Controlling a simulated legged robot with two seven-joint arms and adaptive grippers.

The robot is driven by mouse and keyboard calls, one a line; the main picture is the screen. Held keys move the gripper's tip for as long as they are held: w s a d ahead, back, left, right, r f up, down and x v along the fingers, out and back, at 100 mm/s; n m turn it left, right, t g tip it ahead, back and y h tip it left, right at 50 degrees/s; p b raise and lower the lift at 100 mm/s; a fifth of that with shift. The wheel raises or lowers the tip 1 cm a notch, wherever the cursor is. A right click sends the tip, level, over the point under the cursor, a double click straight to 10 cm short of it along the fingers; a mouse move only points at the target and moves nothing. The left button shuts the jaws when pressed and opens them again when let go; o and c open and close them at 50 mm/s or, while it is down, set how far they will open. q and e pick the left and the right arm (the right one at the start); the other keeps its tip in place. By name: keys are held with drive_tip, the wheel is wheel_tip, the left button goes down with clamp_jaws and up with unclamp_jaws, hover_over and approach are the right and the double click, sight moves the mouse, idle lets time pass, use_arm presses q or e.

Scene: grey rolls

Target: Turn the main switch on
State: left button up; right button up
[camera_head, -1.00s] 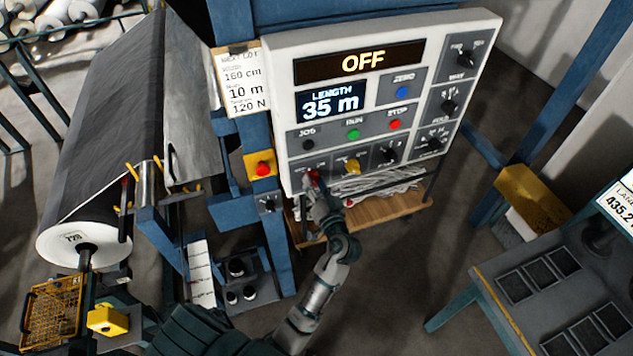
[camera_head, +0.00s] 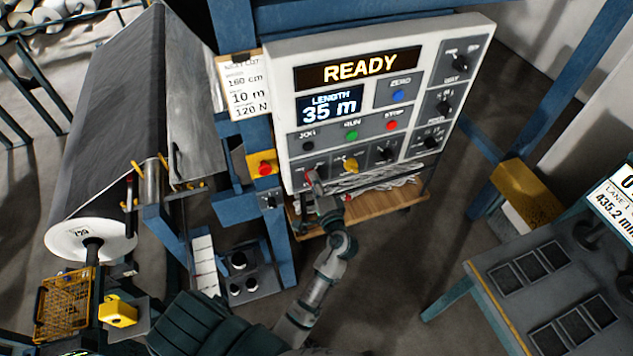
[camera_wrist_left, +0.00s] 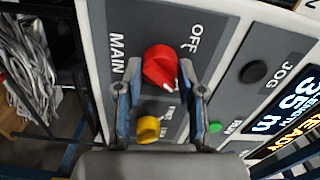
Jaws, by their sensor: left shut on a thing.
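The main switch is a red rotary knob (camera_wrist_left: 160,66) on a grey plate marked MAIN and OFF, at the lower left of the white control panel (camera_head: 280,90). In the wrist view its white mark points down and slightly right, away from the OFF label. My left gripper (camera_wrist_left: 160,98) is shut on the red knob, with one finger on each side of it. In the head view my left gripper (camera_head: 318,192) reaches up to the panel's lower left corner and mostly covers the knob. The panel's display (camera_head: 358,68) reads READY. My right gripper is not in view.
A yellow knob (camera_head: 350,165) sits close right of the main switch. A red button on a yellow plate (camera_head: 264,168) is just left of the panel. A wooden shelf (camera_head: 370,206) lies below. A grey table (camera_head: 540,290) stands at the lower right.

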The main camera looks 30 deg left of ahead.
use_arm(q)
drive_tip(key=shift+a+r+m, duration=0.1)
drive_tip(key=shift+r+m, duration=0.1)
drive_tip(key=shift+m, duration=0.3)
idle(0.3)
